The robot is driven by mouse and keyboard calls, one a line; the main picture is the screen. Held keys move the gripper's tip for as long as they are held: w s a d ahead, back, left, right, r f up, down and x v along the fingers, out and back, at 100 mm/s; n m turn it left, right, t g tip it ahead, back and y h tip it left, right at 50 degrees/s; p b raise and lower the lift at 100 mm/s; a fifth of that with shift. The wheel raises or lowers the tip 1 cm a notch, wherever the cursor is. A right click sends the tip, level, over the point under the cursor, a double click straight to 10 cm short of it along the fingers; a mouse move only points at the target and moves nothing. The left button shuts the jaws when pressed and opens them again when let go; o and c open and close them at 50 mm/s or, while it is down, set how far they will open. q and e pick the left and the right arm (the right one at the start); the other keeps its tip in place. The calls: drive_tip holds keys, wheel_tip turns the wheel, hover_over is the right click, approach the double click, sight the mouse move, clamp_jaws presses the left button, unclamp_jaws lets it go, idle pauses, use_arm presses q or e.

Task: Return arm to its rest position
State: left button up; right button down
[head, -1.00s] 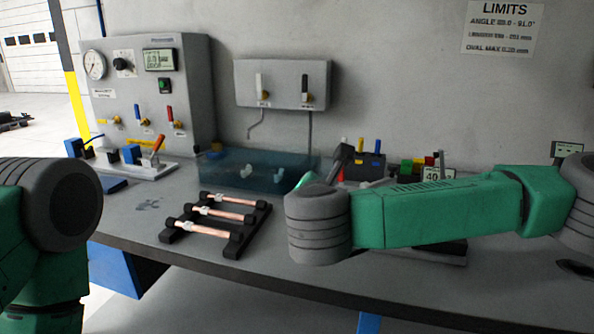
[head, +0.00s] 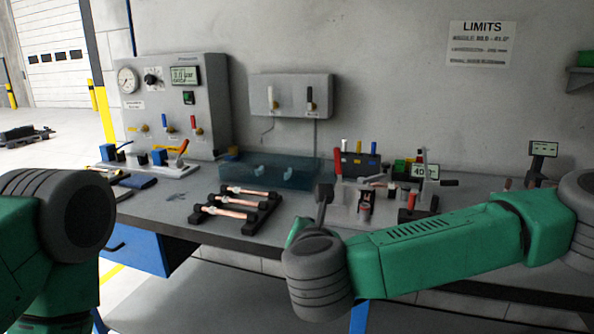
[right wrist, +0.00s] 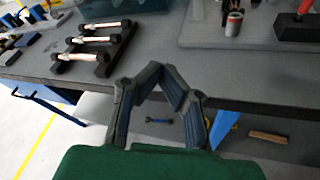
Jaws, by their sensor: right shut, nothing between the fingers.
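My right arm (head: 440,250) reaches in from the right of the head view, with its wrist bent in front of the bench edge. My right gripper (right wrist: 158,70) is shut and empty in the right wrist view, its tips together near the bench's front edge. In the head view it shows partly, as a dark shape (head: 323,200) behind the wrist. My left arm (head: 65,225) is at the left of the head view; its gripper is out of the picture. Copper tubes (head: 232,211) lie on a black rack (head: 262,219), apart from the right gripper; the rack also shows in the right wrist view (right wrist: 104,65).
A blue drawer (head: 130,249) is under the bench. Open space lies in front of it.

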drive_tip(key=s+a+f+n+g+y, duration=0.1)
drive_tip(key=s+a+f+n+y, duration=0.1)
drive_tip(key=s+a+f+n, duration=0.3)
drive_tip(key=s+a+f+n+g+y, duration=0.1)
drive_tip(key=s+a+f+n+y, duration=0.15)
drive_tip(key=f+n, duration=0.55)
drive_tip(key=s+d+f+n+g, duration=0.3)
drive_tip(key=s+d+f+n, duration=0.1)
drive_tip(key=s+f+n, duration=0.4)
drive_tip(key=s+d+f+n+g, duration=0.3)
drive_tip(key=s+d+f+n, duration=0.45)
drive_tip(key=f, duration=0.25)
use_arm(q)
drive_tip(key=shift+a+f, duration=0.2)
drive_tip(key=shift+a, duration=0.6)
use_arm(e)
drive_tip(key=s+d+f+n+g+h, duration=0.2)
drive_tip(key=s+d+n, duration=0.4)
drive_tip(key=d, duration=0.4)
drive_tip(key=s+d+f+n+g+h, duration=0.2)
drive_tip(key=s+d+n+g, duration=0.2)
drive_tip(key=s+d+n, duration=0.3)
drive_tip(key=s+d, duration=0.1)
drive_tip(key=d, duration=0.1)
drive_tip(key=shift+d+f+h, duration=0.3)
drive_tip(key=shift+d+h, duration=0.05)
drive_tip(key=shift+d, duration=0.05)
